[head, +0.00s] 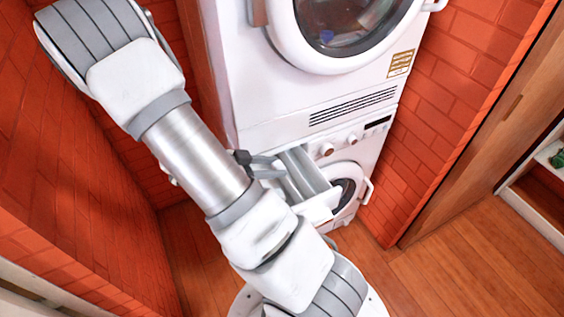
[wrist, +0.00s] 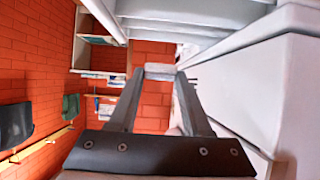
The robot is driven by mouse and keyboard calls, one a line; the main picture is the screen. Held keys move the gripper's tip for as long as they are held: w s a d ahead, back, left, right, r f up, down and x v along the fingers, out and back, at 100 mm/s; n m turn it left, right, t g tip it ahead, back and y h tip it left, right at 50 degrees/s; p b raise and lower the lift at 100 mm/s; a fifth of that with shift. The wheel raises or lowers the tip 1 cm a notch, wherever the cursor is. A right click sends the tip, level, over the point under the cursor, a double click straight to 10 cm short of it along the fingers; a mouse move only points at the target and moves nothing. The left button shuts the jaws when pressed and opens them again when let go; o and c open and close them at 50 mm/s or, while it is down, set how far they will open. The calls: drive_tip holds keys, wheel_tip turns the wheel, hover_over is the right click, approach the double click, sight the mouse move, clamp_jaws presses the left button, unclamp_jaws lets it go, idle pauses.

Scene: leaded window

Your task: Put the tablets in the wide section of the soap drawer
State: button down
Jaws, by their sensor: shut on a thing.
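The soap drawer (head: 318,206) is pulled out of the lower washing machine (head: 345,165), with long compartments open at the top. In the wrist view, the pale ribbed structure along the top (wrist: 175,22) looks like part of this drawer. My gripper (head: 272,167) is at the drawer's left side in the head view, partly behind my arm. In the wrist view its fingers (wrist: 160,76) are closed on a small pale block, apparently a tablet (wrist: 160,70), at their tips. I cannot tell how far it is from the compartments. No other tablets can be made out.
A second machine with a round door (head: 345,25) is stacked above. Red brick walls (head: 460,85) stand close on both sides. A wooden door (head: 480,150) and a shelf (head: 545,195) are at the right. Wooden floor (head: 440,255) lies clear in front.

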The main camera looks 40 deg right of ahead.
drive_tip(key=shift+d+f, duration=0.1)
drive_tip(key=shift+f, duration=0.05)
wheel_tip(320, 180, down, 6)
drive_tip(key=b, duration=0.7)
drive_tip(key=shift+c, duration=1.3)
unclamp_jaws()
drive_tip(key=shift+r, duration=0.2)
drive_tip(key=p+v, duration=0.3)
drive_tip(key=v, duration=1.4)
drive_tip(key=shift+a, duration=0.3)
